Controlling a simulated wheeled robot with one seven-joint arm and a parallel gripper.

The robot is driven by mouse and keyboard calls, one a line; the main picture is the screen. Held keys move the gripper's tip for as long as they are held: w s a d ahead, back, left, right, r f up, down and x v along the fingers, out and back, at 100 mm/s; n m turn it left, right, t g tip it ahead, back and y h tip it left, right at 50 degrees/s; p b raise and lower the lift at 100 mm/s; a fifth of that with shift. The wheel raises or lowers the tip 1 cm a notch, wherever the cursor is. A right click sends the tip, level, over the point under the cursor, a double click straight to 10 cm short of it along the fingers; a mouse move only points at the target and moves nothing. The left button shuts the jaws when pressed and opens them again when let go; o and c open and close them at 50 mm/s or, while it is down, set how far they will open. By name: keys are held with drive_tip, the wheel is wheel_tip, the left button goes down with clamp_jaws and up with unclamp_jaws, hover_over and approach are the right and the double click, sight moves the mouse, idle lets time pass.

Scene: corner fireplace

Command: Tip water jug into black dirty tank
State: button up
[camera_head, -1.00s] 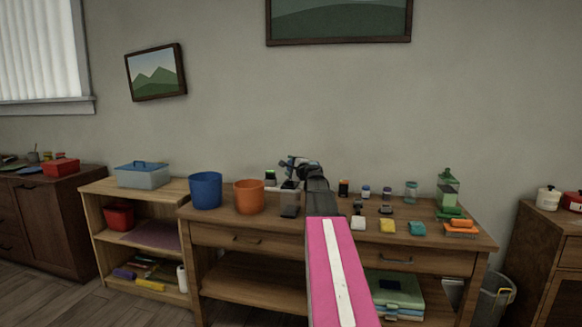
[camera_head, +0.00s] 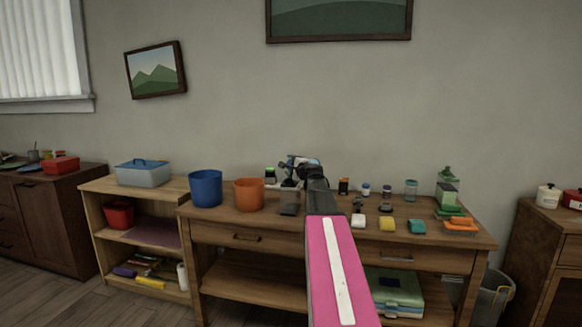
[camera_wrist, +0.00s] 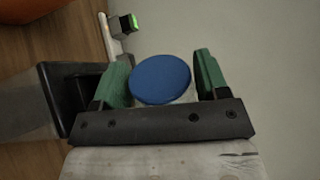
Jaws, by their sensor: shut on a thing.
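My gripper (camera_wrist: 163,85) has green fingers on either side of a round blue disc (camera_wrist: 160,79), which looks like the top of the water jug. The jug's body is hidden below the disc. In the head view my gripper (camera_head: 296,166) is small and partly behind my own arm, above the table. The dark tank (camera_head: 289,203) stands on the table just below and slightly left of it. In the wrist view the black tank (camera_wrist: 62,100) is close beside the left finger; whether they touch is unclear. I see no water.
An orange bucket (camera_head: 249,194) and a blue bucket (camera_head: 206,188) stand left of the tank. A small black device with a green top (camera_head: 270,175) is behind it. Several small jars, sponges and blocks fill the table's right side. The wall is behind.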

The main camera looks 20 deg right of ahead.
drive_tip(key=shift+f, duration=0.15)
drive_tip(key=shift+f+n, duration=0.2)
drive_tip(key=shift+n, duration=0.2)
idle(0.4)
drive_tip(key=shift+f+n, duration=0.3)
drive_tip(key=shift+n, duration=0.1)
drive_tip(key=shift+n, duration=0.4)
idle(0.3)
